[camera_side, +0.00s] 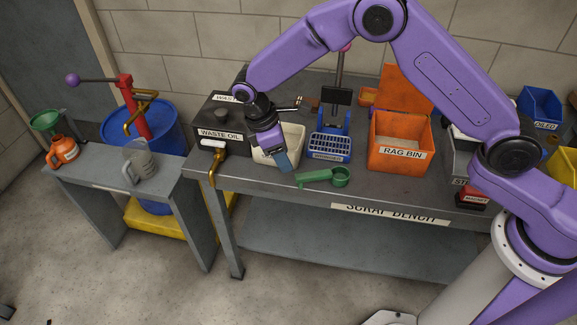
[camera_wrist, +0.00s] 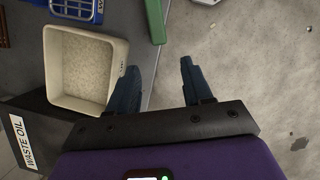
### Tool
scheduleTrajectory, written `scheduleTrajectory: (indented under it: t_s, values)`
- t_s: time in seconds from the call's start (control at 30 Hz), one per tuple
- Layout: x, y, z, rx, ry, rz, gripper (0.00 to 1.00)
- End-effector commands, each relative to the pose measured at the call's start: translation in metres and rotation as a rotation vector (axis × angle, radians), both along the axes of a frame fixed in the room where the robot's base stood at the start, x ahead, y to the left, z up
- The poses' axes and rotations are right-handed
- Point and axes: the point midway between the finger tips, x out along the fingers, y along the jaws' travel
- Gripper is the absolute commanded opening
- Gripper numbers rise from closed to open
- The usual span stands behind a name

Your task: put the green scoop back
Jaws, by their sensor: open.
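The green scoop (camera_side: 323,177) lies on the front edge area of the bench top, its round bowl to the right and its handle to the left. In the wrist view only part of its green handle (camera_wrist: 156,22) shows, cut off at the top edge. My gripper (camera_side: 284,165) is open and empty, in front of the cream bin and left of the scoop. In the wrist view my gripper (camera_wrist: 158,66) has its two fingers wide apart over the bench's front edge. The cream bin (camera_wrist: 51,72) holds pale granules; it also shows in the side view (camera_side: 261,157), partly hidden by my gripper.
A blue basket (camera_side: 330,148) and an orange rag bin (camera_side: 400,160) with its lid raised stand right of the cream bin. A black waste oil box (camera_side: 213,118) with a brass tap stands to its left. The bench front around the scoop is clear.

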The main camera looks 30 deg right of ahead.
Motion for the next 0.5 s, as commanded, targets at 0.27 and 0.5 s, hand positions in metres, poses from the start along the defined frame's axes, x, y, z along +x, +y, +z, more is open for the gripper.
scheduleTrajectory:
  t_s: [0.27, 0.5]
  values:
    - [0.004, 0.011, 0.034, 0.001, 0.0, 0.0, 0.5]
    - [0.005, 0.012, 0.04, -0.001, 0.001, 0.0, 0.5]
